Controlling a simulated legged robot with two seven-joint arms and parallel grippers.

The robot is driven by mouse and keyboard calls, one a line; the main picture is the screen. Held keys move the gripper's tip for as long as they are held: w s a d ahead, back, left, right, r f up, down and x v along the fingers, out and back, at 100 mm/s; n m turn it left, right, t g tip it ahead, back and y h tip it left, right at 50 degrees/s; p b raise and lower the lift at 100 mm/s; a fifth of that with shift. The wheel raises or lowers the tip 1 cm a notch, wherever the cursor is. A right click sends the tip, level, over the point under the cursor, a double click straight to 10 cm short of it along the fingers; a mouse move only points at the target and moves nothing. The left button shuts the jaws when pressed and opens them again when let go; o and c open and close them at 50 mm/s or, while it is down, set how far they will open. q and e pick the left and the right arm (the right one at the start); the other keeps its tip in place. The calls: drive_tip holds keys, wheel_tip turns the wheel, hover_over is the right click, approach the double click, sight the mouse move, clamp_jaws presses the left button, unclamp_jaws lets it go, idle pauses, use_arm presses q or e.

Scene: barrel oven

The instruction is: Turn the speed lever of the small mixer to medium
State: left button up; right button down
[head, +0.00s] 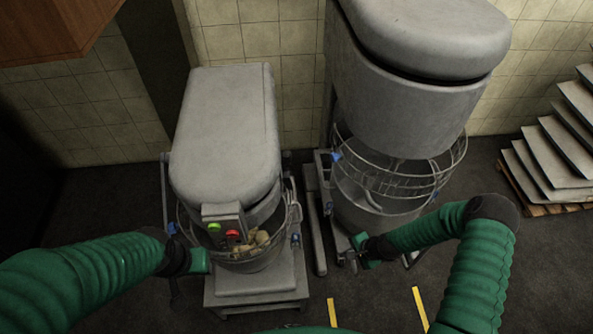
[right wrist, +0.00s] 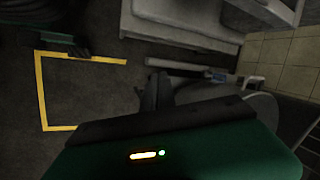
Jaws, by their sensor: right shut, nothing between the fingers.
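The small mixer (head: 225,130) stands left of centre, a grey machine with a rounded top. My right gripper (head: 350,262) is shut and empty, right of the small mixer and in front of the large mixer. Its dark fingers (right wrist: 152,90) also show in the right wrist view.
The large mixer (head: 415,110) with a wire bowl guard (head: 395,180) stands at the right. Grey slabs (head: 550,150) are stacked on a pallet at the far right. A wooden cabinet (head: 50,30) hangs upper left. Floor with yellow marking (right wrist: 42,90) is clear in front.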

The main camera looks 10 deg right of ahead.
drive_tip(key=w+a+r+n+t, duration=0.3)
drive_tip(key=a+r+t, duration=0.15)
drive_tip(key=a, duration=0.25)
drive_tip(key=m+t+y, duration=0.3)
drive_tip(key=m+t, duration=0.1)
drive_tip(key=t, duration=0.8)
approach(290, 162)
drive_tip(key=p+x, duration=0.4)
drive_tip(key=x, duration=0.1)
drive_tip(key=shift+w+a+r, duration=0.2)
drive_tip(key=shift+a+r, duration=0.05)
drive_tip(key=shift+r, duration=0.05)
drive_tip(key=shift+w+a, duration=0.1)
drive_tip(key=shift+w, duration=0.5)
